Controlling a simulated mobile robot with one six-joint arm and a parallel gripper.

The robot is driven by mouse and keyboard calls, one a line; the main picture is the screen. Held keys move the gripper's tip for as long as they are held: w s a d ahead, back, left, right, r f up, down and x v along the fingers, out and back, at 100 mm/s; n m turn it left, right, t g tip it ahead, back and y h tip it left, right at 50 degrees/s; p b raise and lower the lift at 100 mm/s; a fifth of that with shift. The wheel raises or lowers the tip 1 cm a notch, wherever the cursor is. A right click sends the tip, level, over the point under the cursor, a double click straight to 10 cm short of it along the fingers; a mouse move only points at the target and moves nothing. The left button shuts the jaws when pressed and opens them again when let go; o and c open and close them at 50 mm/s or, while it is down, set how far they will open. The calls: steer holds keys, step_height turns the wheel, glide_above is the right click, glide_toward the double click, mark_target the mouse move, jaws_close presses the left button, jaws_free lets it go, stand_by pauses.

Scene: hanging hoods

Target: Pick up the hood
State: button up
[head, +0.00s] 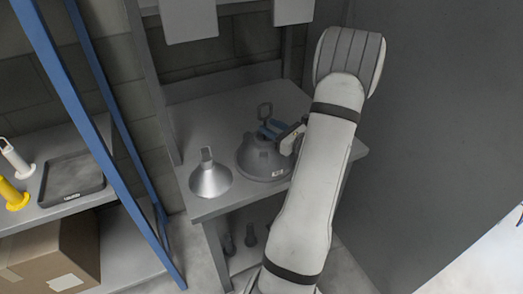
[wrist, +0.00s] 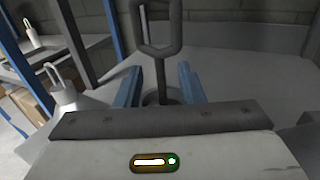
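A dark grey dome-shaped hood (head: 262,163) stands upright on the grey table, with a loop handle on a stem rising from its top. In the wrist view the loop handle (wrist: 158,50) stands upright ahead of me, its stem running down between my fingers. My gripper (head: 270,130) has blue fingers and is just above the dome, at the stem. In the wrist view my gripper (wrist: 159,72) is open, with a gap on each side of the stem. A smaller, shiny silver cone-shaped hood (head: 210,180) stands left of the dark one. The dark hood's right side is partly hidden by my arm.
The table (head: 215,110) is bare behind the hoods. Pale panels (head: 188,20) hang above it. A blue-framed shelf (head: 95,100) at left holds a dark tray (head: 72,178), white and yellow items, and a cardboard box (head: 50,255) below. A grey wall (head: 430,130) is at right.

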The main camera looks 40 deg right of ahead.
steer(key=w, duration=0.1)
steer(key=w+p, duration=0.1)
steer(key=w, duration=0.3)
steer(key=shift+a+p, duration=0.3)
steer(key=shift+a, duration=0.1)
steer(key=shift+c, duration=0.4)
jaws_close()
stand_by(0.5)
